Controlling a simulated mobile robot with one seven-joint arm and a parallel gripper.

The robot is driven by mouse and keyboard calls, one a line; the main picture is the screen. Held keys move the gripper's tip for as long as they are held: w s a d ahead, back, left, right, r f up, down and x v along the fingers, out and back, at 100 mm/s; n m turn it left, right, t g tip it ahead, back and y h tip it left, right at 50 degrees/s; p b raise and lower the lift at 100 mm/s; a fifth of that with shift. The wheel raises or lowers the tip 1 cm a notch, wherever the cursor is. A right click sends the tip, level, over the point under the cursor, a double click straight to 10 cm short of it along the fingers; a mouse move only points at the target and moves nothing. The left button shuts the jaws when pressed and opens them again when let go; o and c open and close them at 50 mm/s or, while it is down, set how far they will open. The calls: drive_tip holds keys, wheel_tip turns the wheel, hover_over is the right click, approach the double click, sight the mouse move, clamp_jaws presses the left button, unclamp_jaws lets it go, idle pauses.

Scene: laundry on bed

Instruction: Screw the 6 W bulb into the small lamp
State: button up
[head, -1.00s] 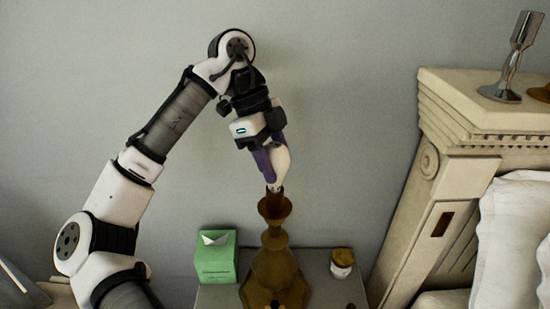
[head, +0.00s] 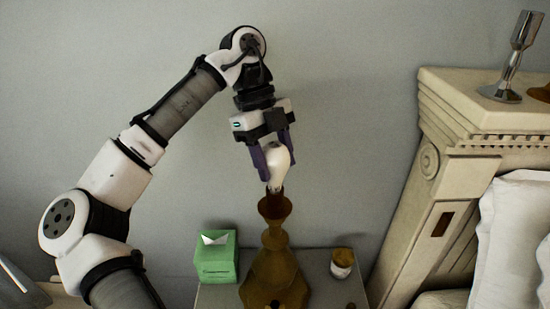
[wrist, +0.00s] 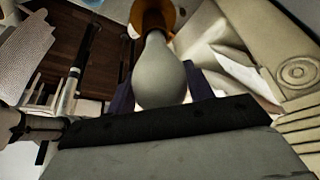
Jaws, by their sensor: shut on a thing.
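My gripper (head: 274,160) is shut on a white bulb (head: 279,166), with one purple finger on each side of it. The bulb points base down, near upright, at the top of the brown lamp (head: 275,262). Its base meets the lamp's socket (head: 275,203); I cannot tell how deep it sits. In the wrist view the bulb (wrist: 159,72) shows between the fingers, with its neck toward the orange-brown lamp top (wrist: 178,14). No wattage marking is readable.
The lamp stands on a grey nightstand (head: 318,290). A green tissue box (head: 217,262) stands to its left and a small jar with a brown lid (head: 342,262) to its right. A carved cream headboard (head: 430,200) with white pillows (head: 515,240) is at the right.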

drive_tip(key=shift+m+g+y, duration=0.4)
drive_tip(key=shift+m+y, duration=0.2)
drive_tip(key=shift+m, duration=1.2)
drive_tip(key=shift+m+y, duration=0.4)
drive_tip(key=shift+m, duration=0.6)
drive_tip(key=shift+m+g, duration=0.3)
drive_tip(key=shift+m, duration=0.4)
drive_tip(key=shift+y, duration=0.3)
drive_tip(key=shift+m+y, duration=0.6)
drive_tip(key=shift+m, duration=1.1)
